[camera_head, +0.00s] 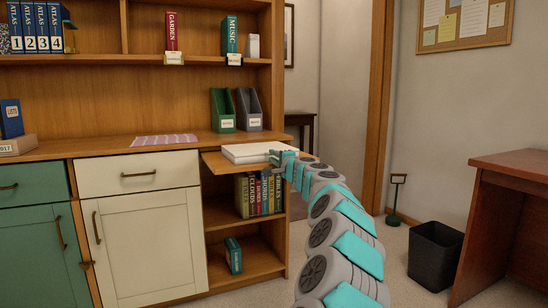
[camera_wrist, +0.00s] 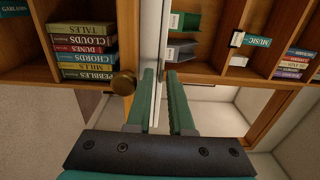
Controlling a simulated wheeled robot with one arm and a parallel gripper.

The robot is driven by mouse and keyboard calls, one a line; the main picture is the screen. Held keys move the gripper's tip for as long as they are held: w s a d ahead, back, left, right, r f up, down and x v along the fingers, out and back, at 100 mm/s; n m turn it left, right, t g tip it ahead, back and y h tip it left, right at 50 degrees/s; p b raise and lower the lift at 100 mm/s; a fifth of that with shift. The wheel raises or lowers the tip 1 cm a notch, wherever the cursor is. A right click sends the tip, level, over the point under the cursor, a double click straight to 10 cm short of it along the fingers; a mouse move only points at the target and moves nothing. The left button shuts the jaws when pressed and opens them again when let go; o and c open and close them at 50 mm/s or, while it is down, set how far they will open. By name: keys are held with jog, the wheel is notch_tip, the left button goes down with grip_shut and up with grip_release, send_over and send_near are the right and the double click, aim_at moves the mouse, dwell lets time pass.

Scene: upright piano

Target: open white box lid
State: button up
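The white box (camera_head: 252,152) lies flat on a pull-out wooden board (camera_head: 228,165) at the right end of the cabinet in the head view. Its lid looks closed. My gripper (camera_head: 281,157) is at the box's right front edge. In the wrist view my two teal fingers (camera_wrist: 160,76) stand a small gap apart. A narrow white strip, which looks like the box's edge (camera_wrist: 159,45), runs up between and beyond the fingertips. I cannot tell whether either finger touches it. The wrist view is turned, and most of the box's top is out of sight there.
A brass knob (camera_wrist: 123,83) is close beside the left finger in the wrist view. Books (camera_head: 259,195) stand on the shelf below the board. Green and grey file holders (camera_head: 223,111) stand behind the box. A black bin (camera_head: 435,256) and brown desk (camera_head: 508,200) are at the right.

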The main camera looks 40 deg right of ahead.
jog(key=shift+c, duration=0.2)
grip_shut()
dwell(1.4)
